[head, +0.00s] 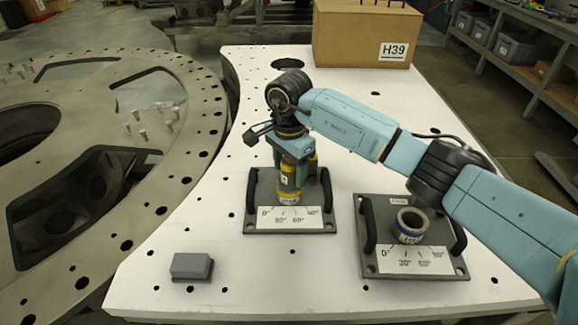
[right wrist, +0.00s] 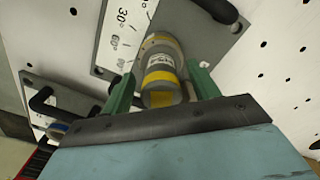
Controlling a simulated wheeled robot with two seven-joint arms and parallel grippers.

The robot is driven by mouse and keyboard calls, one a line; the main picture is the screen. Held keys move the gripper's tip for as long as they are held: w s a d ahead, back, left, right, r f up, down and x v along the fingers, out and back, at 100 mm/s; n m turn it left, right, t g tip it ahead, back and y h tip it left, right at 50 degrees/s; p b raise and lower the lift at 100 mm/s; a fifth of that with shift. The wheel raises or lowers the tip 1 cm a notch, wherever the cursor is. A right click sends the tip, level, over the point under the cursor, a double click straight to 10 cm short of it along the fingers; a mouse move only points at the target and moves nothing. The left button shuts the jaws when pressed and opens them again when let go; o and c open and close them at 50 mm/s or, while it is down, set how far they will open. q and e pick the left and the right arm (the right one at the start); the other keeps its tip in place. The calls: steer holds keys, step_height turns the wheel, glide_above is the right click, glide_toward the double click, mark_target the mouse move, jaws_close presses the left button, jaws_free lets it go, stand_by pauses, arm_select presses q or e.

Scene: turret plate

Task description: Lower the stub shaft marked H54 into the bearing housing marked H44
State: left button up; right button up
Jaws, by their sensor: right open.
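A grey cylindrical stub shaft (head: 291,172) with yellow bands and a white label stands upright on the left dark plate. Its lower end appears to sit in a wider yellow-banded bearing housing (head: 288,198). My right gripper (head: 295,158) is above that plate, pointing down, with its green fingers open on either side of the shaft. In the right wrist view the shaft (right wrist: 161,83) lies between the spread fingers, with gaps showing. A second housing with a blue band (head: 410,226) stands open-topped on the right plate. I cannot read H54 or H44. My left gripper is not in view.
Both plates, left (head: 251,215) and right (head: 371,262), have black side handles and angle scales. A small grey block (head: 192,266) lies on the white table (head: 160,245) at front left. A cardboard box marked H39 (head: 350,35) stands at the back. A large perforated ring (head: 205,130) is at left.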

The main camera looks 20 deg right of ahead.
step_height(320, 180, up, 14)
steer(key=b, duration=0.1)
steer(key=shift+f, duration=0.2)
stand_by(0.5)
